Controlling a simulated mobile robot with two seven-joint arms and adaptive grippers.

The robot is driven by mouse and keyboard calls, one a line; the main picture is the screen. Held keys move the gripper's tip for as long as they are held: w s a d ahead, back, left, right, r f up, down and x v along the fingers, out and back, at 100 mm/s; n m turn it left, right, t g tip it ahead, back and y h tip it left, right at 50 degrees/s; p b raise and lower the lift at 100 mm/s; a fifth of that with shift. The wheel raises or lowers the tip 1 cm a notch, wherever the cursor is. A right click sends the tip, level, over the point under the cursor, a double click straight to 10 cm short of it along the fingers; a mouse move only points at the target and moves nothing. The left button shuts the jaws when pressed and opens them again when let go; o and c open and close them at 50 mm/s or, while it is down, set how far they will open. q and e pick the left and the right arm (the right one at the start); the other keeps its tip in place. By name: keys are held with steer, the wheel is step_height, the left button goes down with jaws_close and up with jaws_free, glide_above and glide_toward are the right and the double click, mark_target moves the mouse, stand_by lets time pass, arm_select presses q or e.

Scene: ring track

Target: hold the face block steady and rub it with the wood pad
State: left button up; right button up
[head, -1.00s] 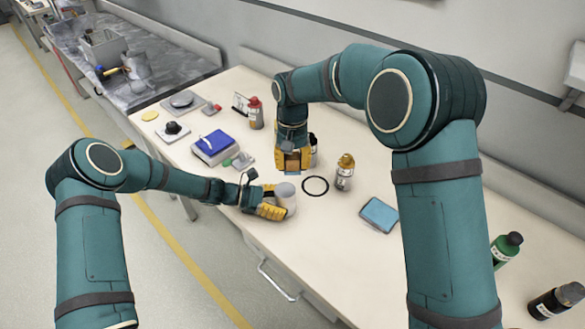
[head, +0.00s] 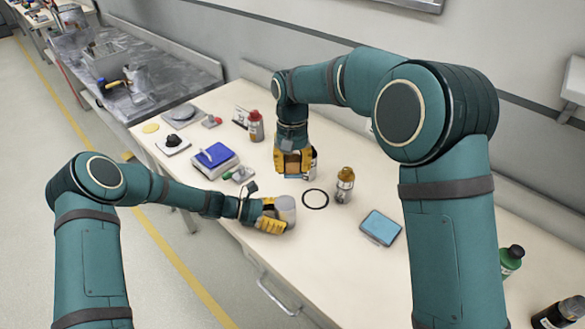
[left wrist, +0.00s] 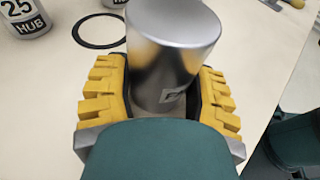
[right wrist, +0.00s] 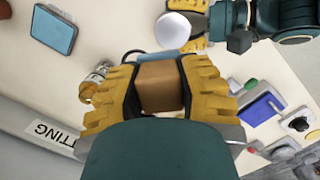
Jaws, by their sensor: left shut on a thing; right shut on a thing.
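The face block is a silver metal cylinder (head: 287,204) at the table's front edge, and it fills the middle of the left wrist view (left wrist: 175,45). My left gripper (head: 272,214) is shut on its sides. The wood pad is a brown block (right wrist: 160,88), partly visible in the head view (head: 292,164). My right gripper (head: 293,162) is shut on it, pointing down over the table behind the face block. A blue strip shows at the pad's far edge in the right wrist view. The pad and face block are apart; the pad's height above the table is hard to tell.
A labelled container (head: 313,165) stands close behind my right gripper. A blue-topped box (head: 214,156) is to the left. A flat blue item (head: 381,227) lies to the right.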

stand_by(0.3)
arm_select(q)
steer(key=o, duration=0.9)
steer(key=v, duration=1.2)
steer(key=shift+a, duration=0.1)
